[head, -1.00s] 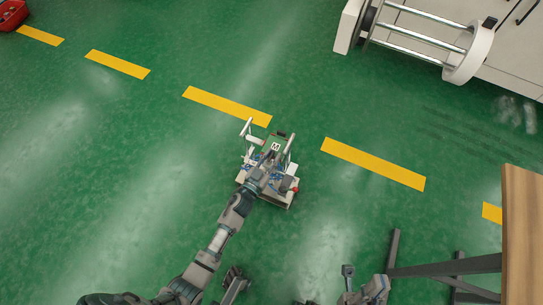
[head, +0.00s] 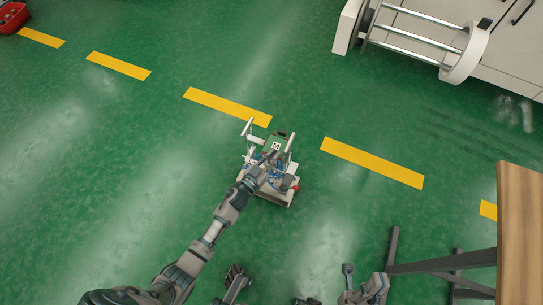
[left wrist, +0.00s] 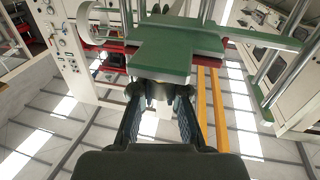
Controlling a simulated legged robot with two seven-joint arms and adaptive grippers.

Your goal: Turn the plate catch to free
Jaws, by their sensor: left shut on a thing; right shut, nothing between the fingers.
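A small machine stands on the green floor in the middle of the head view, with a white base, upright bars and a green plate (head: 274,146) marked with a white letter tag. My left gripper (head: 264,167) reaches over its near side. In the left wrist view, the left fingers (left wrist: 160,92) are shut on a small part right below the green plate (left wrist: 165,55). I take this part for the plate catch; it is mostly hidden by the fingers, and its setting cannot be read. My right gripper (head: 348,269) is low at the bottom edge, shut and empty, away from the machine.
A wooden tabletop (head: 521,230) on dark legs is at the right. A white machine with metal rails (head: 425,38) stands at the top right. A red bin (head: 12,18) sits at the top left. Yellow dashes (head: 228,106) cross open floor.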

